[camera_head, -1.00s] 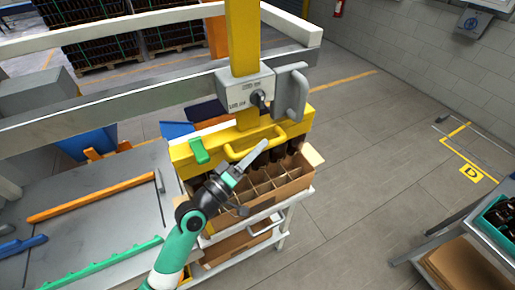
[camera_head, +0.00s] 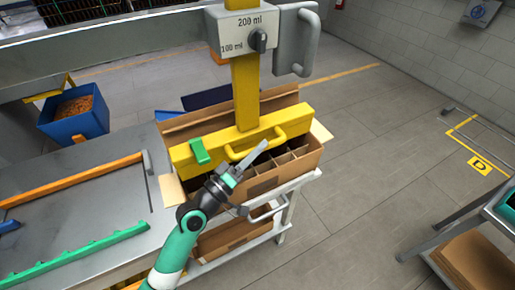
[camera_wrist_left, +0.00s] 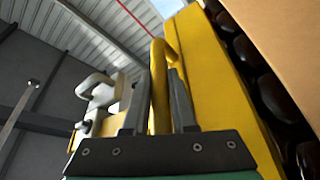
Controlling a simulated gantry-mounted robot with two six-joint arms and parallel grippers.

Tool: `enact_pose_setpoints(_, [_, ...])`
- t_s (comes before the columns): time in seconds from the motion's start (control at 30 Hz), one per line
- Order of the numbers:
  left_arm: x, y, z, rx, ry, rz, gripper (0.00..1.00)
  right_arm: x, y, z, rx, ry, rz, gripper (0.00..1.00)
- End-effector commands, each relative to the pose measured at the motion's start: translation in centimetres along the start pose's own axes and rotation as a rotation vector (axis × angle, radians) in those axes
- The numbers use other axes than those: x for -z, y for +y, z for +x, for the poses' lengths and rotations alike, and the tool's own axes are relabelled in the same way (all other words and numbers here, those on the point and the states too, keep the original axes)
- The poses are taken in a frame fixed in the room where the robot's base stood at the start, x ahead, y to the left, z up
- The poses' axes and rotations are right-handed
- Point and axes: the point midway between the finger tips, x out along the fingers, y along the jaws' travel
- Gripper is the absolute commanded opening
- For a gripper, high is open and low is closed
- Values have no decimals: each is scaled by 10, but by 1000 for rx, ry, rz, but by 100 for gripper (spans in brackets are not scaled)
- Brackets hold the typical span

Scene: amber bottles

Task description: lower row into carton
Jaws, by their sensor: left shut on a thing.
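My left gripper (camera_head: 252,155) is shut on the yellow handle (camera_head: 268,141) of a yellow lifting head, and the wrist view shows the handle (camera_wrist_left: 158,85) between its fingers. The yellow head (camera_head: 190,155) hangs on a yellow post over the open brown carton (camera_head: 285,172). Divider cells show along the carton's front right; the rest is hidden by the head and arm. In the wrist view, dark bottles (camera_wrist_left: 272,95) show between the head and a brown cardboard wall (camera_wrist_left: 290,35). Whether they touch the head is unclear. My right gripper is out of view.
The carton is on a white-framed cart (camera_head: 285,215) with another carton below. A grey table (camera_head: 100,215) with an orange rail and a green toothed rail is at left. A blue bin (camera_head: 75,118) stands behind. Floor right of the cart is clear.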

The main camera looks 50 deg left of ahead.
Motion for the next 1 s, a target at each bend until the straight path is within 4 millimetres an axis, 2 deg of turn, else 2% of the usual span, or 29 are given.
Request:
enact_pose_setpoints(0.27, [0, 1, 0, 0, -1, 1, 0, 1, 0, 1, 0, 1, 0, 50])
enact_pose_setpoints(0.3, [1, 2, 0, -1, -1, 2, 30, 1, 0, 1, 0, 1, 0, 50])
enact_pose_setpoints(0.43, [1, 2, 0, -1, 0, 1, 54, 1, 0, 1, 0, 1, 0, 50])
enact_pose_setpoints(0.77, [0, 1, -2, -1, 0, 1, 55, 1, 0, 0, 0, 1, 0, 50])
enact_pose_setpoints(0.87, [0, -1, -13, 1, 0, -1, 55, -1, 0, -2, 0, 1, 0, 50])
enact_pose_setpoints(1.0, [-1, -3, -42, 3, 1, 0, 55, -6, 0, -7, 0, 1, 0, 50])
